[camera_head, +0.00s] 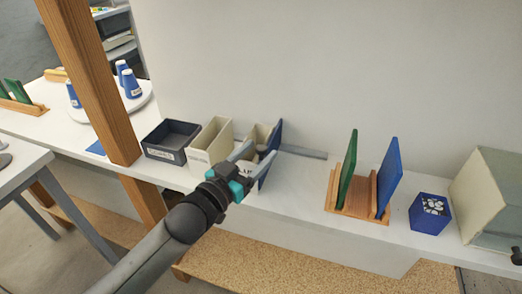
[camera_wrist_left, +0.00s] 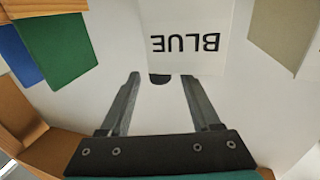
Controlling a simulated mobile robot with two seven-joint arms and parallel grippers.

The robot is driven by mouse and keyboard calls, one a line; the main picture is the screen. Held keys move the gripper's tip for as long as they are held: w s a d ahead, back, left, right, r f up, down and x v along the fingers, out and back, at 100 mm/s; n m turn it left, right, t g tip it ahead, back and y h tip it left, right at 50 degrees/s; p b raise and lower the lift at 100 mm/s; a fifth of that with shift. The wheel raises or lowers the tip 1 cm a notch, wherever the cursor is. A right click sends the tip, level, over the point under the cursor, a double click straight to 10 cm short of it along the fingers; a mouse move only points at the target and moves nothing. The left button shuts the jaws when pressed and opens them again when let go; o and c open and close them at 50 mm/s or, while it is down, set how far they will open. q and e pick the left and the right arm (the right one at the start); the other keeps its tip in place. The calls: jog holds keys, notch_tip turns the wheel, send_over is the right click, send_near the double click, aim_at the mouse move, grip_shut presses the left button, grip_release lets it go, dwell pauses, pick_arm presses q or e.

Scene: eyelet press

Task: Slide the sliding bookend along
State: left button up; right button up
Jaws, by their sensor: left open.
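An upright blue panel (camera_head: 277,143), which looks like the sliding bookend, stands on the shelf at the right end of the cream bins. A thin grey rail (camera_head: 305,152) runs right from behind it. My left gripper (camera_head: 258,157) is open in front of the last bin and beside the blue panel. I cannot tell whether a finger touches the panel. In the left wrist view the open fingers (camera_wrist_left: 160,78) reach toward a pale face with an upside-down BLUE label (camera_wrist_left: 186,43); nothing is held. My right gripper is not seen.
A dark bin (camera_head: 171,140) and a cream bin (camera_head: 210,145) stand left of my gripper. To the right, a wooden rack (camera_head: 358,192) holds green and blue boards, beside a blue box (camera_head: 429,214). A wooden post (camera_head: 92,80) stands at left. The shelf between panel and rack is clear.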

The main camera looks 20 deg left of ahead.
pick_arm(q)
jog(key=shift+x, duration=0.95)
grip_shut()
dwell(0.9)
